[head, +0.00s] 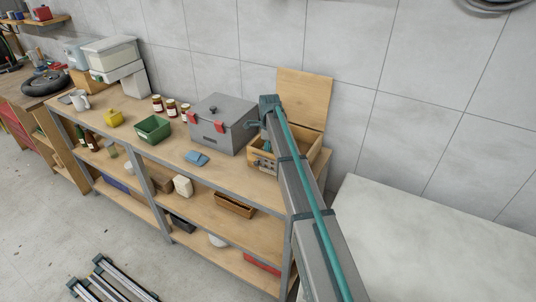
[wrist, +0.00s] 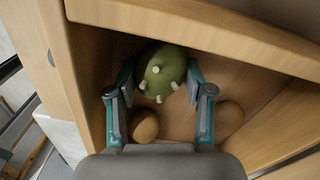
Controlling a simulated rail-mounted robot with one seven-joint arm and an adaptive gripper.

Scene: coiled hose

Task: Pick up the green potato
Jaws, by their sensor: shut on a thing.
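The green potato (wrist: 165,70) has several pale sprouts. It lies inside an open wooden box, whose bare floor (wrist: 245,85) shows in the wrist view. My gripper (wrist: 162,90) reaches down into the box and its two fingers are shut on the green potato, one on each side. Brown potatoes lie close by, one at the left finger (wrist: 144,125) and one at the right finger (wrist: 229,118). In the head view the wooden box (head: 258,163) stands at the right end of the shelf top with its lid (head: 304,98) raised; my arm hides most of its inside.
A grey box with red latches (head: 222,123) stands left of the wooden box. A blue cloth (head: 196,158) lies in front of it. A green bin (head: 153,129), several jars and a yellow item (head: 114,118) stand further left. The box walls surround my fingers closely.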

